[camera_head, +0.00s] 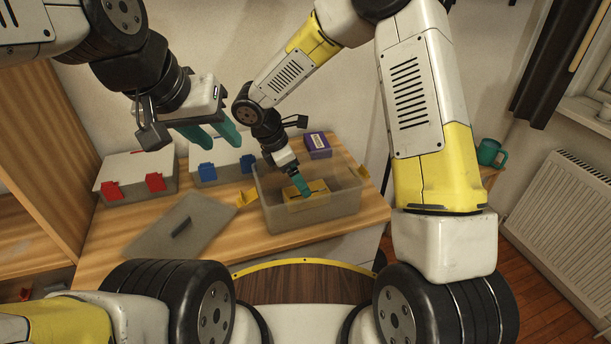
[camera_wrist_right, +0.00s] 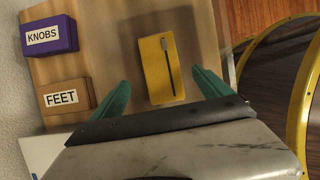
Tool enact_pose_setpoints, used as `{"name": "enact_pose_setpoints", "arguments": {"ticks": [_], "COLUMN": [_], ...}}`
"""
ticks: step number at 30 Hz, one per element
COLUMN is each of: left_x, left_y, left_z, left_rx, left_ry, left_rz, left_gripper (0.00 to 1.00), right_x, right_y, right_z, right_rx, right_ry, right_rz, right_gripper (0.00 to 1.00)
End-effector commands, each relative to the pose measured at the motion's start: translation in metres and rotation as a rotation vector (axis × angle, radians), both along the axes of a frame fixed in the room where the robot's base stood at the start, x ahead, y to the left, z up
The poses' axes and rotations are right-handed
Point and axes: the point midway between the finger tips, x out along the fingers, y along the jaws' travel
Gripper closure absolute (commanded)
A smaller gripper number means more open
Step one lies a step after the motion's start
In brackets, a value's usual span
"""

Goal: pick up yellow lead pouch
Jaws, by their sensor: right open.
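The yellow pouch (camera_head: 318,186) lies in the open see-through case (camera_head: 318,213) with yellow latches. In the right wrist view the yellow pouch (camera_wrist_right: 158,72) lies flat, with a dark zip line and a grey pull. My right gripper (camera_head: 303,191) reaches down into the case over the pouch, hiding part of it. In the wrist view the teal fingers of the right gripper (camera_wrist_right: 160,82) are spread, one on each side of the pouch, and it is not gripped. My left gripper (camera_head: 222,145) is open and empty, raised at upper left.
A purple box (camera_head: 318,146), labelled KNOBS, stands behind the case; a brown FEET box (camera_wrist_right: 66,102) shows in the wrist view. Closed cases with red latches (camera_head: 138,178) and blue latches (camera_head: 220,168) stand at left. A grey lid (camera_head: 165,232) lies in front.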

Motion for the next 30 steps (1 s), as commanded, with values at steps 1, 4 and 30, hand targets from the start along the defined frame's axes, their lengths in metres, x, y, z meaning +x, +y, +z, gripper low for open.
{"name": "enact_pose_setpoints", "arguments": {"ticks": [1,4,30], "left_x": [0.000,0.000,0.000], "left_y": [0.000,0.000,0.000], "left_z": [0.000,0.000,0.000], "left_rx": [0.000,0.000,0.000], "left_ry": [0.000,0.000,0.000], "left_rz": [0.000,0.000,0.000], "left_gripper": [0.62,0.62,0.62], "right_x": [0.000,0.001,0.007], "right_y": [-0.003,-0.008,-0.026], "right_z": [-0.006,-0.017,-0.064], "right_rx": [-0.001,-0.001,0.001], "right_ry": [0.003,0.004,0.000], "right_rz": [-0.002,-0.003,-0.005], "right_gripper": [0.11,0.11,0.54]}}
